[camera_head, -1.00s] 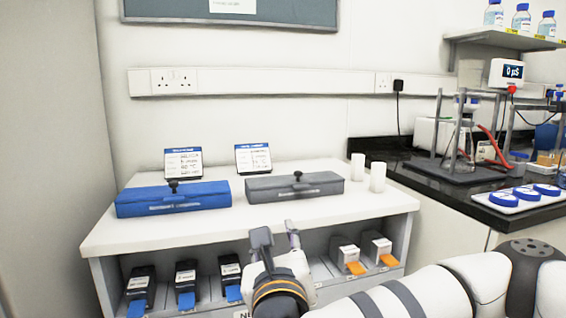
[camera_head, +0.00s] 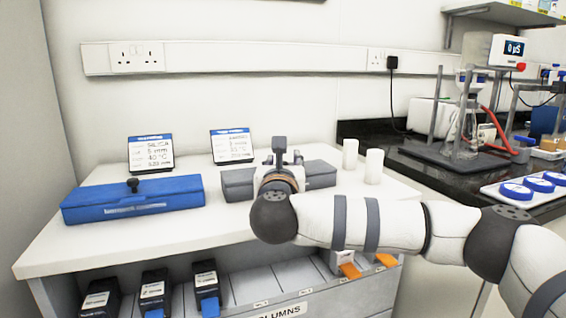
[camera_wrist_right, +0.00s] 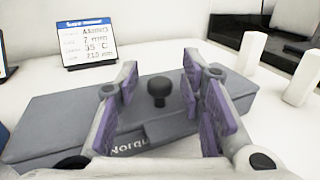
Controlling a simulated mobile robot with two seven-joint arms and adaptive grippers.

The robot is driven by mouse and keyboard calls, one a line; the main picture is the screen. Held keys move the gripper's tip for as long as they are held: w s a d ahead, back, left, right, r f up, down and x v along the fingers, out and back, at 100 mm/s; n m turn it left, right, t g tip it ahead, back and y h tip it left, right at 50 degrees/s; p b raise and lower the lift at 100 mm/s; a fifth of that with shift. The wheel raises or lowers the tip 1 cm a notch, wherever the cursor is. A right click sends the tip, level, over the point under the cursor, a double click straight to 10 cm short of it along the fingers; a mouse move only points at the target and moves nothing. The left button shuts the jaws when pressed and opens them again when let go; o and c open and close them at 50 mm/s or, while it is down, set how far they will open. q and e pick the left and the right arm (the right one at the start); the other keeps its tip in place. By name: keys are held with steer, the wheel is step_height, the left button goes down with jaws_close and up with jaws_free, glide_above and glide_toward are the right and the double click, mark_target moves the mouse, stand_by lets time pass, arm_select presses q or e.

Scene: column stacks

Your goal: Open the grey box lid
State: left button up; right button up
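The grey box (camera_head: 238,187) sits on the white bench top, with its lid down. My right gripper and forearm hide its middle in the head view. In the right wrist view the grey box (camera_wrist_right: 60,118) lies across the picture, and its black lid knob (camera_wrist_right: 159,90) stands up near the middle. My right gripper (camera_head: 287,156) is over the box. In the wrist view its purple-padded fingers (camera_wrist_right: 160,78) are open, one on each side of the knob, with gaps showing and nothing held. My left gripper is not in view.
A blue box (camera_head: 135,199) with a black knob lies to the left. Two label stands (camera_head: 150,153) are behind the boxes. Black column holders sit on the shelf below.

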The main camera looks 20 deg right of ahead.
steer(key=shift+w, duration=0.15)
steer(key=shift+c, duration=0.3)
jaws_close()
